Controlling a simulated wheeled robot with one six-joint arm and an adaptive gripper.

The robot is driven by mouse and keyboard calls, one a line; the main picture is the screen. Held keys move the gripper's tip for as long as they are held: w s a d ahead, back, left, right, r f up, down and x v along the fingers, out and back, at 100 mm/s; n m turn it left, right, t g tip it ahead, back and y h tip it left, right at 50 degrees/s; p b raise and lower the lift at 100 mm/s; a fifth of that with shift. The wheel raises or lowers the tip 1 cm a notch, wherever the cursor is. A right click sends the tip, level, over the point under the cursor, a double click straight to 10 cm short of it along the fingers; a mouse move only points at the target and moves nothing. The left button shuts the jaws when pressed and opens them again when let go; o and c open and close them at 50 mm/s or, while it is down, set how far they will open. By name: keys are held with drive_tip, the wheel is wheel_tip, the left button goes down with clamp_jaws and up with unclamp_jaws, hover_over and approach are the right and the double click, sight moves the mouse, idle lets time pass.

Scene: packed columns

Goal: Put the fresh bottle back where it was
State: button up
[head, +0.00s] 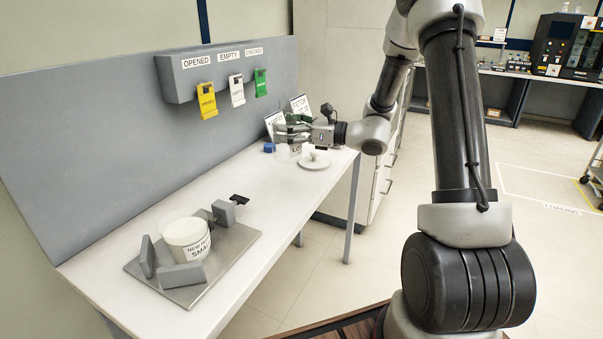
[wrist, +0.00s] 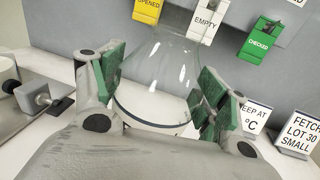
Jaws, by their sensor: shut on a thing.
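My gripper (head: 290,130) is at the far end of the white table. In the wrist view my gripper (wrist: 158,88) has its green pads on both sides of a clear, see-through bottle (wrist: 155,75) and is shut on it. The bottle's round rim or base edge shows toward the camera; it looks empty. Whether it touches the table cannot be told. A white tub (head: 188,240) with a label ending in "SMALL" sits between grey clamp blocks on a metal plate (head: 225,262) at the near end.
A blue cap-like piece (head: 268,148) and a white round piece with a knob (head: 314,162) are near my gripper. Sign cards (head: 300,105) stand behind it. Yellow (head: 207,100), white (head: 237,90) and green (head: 260,82) tags hang on the back panel. The table's middle is clear.

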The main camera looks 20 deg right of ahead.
sight(288, 158)
wheel_tip(288, 158, down, 5)
drive_tip(key=shift+d+r, duration=0.15)
drive_tip(key=shift+f, duration=2.3)
drive_tip(key=shift+f, duration=0.15)
drive_tip(key=o, duration=1.4)
